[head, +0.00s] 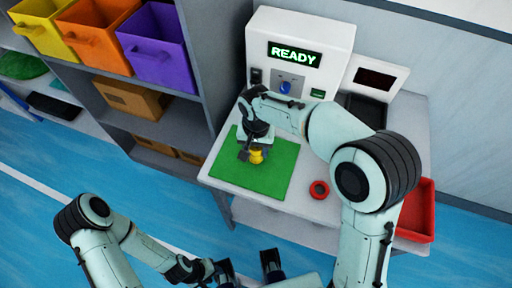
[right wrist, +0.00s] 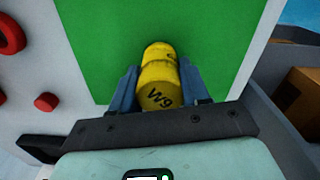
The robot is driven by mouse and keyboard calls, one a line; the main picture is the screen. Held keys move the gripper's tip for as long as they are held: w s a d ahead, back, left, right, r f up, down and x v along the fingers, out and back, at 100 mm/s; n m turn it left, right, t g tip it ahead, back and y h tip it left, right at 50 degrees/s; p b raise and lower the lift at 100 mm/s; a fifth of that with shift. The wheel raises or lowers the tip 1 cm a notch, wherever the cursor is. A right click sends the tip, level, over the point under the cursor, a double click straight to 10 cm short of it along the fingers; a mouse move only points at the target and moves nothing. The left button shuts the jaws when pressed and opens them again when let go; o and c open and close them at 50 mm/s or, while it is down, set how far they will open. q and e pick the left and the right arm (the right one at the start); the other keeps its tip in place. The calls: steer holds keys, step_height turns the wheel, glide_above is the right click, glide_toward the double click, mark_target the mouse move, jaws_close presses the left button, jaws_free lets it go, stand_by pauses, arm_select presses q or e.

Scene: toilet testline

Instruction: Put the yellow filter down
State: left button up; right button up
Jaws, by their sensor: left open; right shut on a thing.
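The yellow filter (head: 256,156) is in my right gripper (head: 254,153), over the green mat (head: 275,180) on the table. In the right wrist view the yellow filter (right wrist: 159,75), marked "W9", sits between the two fingers of my right gripper (right wrist: 158,85), which are shut on it. The green mat (right wrist: 215,30) fills the background behind it. I cannot tell whether the filter touches the mat. My left gripper (head: 248,268) is open and empty at the bottom of the head view, away from the table.
A white machine (head: 300,40) reading "READY" stands at the table's back. A red ring (head: 319,189) lies right of the mat. A red tray (head: 415,212) is at the right edge. Shelves with yellow, orange and purple bins (head: 157,48) stand left.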

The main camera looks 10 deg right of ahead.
steer(key=shift+f, duration=0.1)
steer(key=o, duration=1.2)
step_height(320, 180, up, 12)
steer(key=shift+r+p, duration=0.15)
steer(key=shift+p, duration=0.85)
